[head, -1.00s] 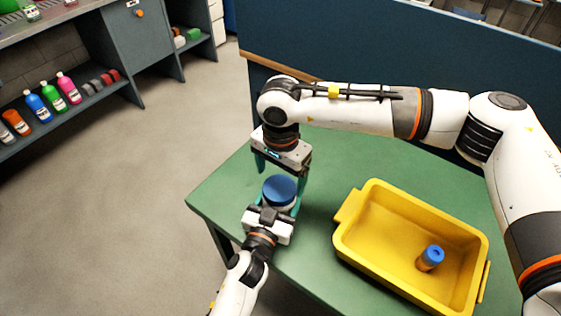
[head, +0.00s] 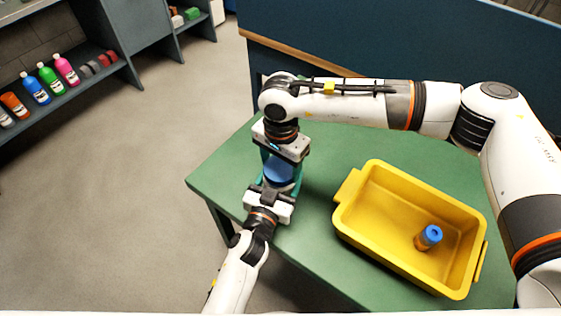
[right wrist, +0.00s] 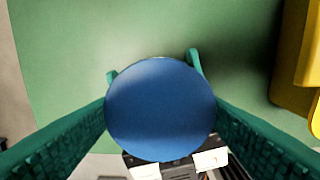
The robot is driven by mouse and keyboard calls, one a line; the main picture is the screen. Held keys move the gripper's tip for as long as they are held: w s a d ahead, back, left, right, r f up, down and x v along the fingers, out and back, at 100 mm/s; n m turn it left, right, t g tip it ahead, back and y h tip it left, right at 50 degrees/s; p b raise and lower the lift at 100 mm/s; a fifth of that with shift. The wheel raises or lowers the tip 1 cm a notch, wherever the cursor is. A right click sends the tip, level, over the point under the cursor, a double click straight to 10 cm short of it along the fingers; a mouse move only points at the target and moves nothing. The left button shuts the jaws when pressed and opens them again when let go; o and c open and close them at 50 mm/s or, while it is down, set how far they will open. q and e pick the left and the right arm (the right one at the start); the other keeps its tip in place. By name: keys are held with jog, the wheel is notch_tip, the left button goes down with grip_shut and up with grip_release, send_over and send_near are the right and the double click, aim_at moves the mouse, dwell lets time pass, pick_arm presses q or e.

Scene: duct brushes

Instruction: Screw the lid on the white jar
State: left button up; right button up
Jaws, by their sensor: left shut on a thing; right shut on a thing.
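The blue lid (head: 278,172) sits over the white jar, of which only a sliver shows below the lid in the head view. My right gripper (head: 281,172) comes down from above and is shut on the lid. In the right wrist view the round lid (right wrist: 160,108) lies between the two green fingers of the right gripper. My left gripper (head: 273,190) reaches in from the front, low at the table, and is shut on the jar. Its green fingertips show past the lid in the right wrist view. I cannot tell how far the lid is threaded.
A yellow bin (head: 352,232) stands on the green table (head: 226,170) to the right, holding an orange-brown bottle with a blue cap (head: 428,237). The table's left corner is clear. A shelf with several coloured bottles (head: 50,80) stands at the far left.

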pick_arm(q)
jog(key=shift+w+a, duration=0.1)
jog(key=shift+a, duration=0.05)
pick_arm(e)
jog(key=m, duration=0.5)
jog(key=shift+s+f, duration=0.1)
jog(key=o, duration=1.1)
jog(key=shift+o, duration=0.2)
jog(key=shift+r, duration=0.4)
notch_tip(320, 180, up, 11)
jog(key=shift+r, duration=0.15)
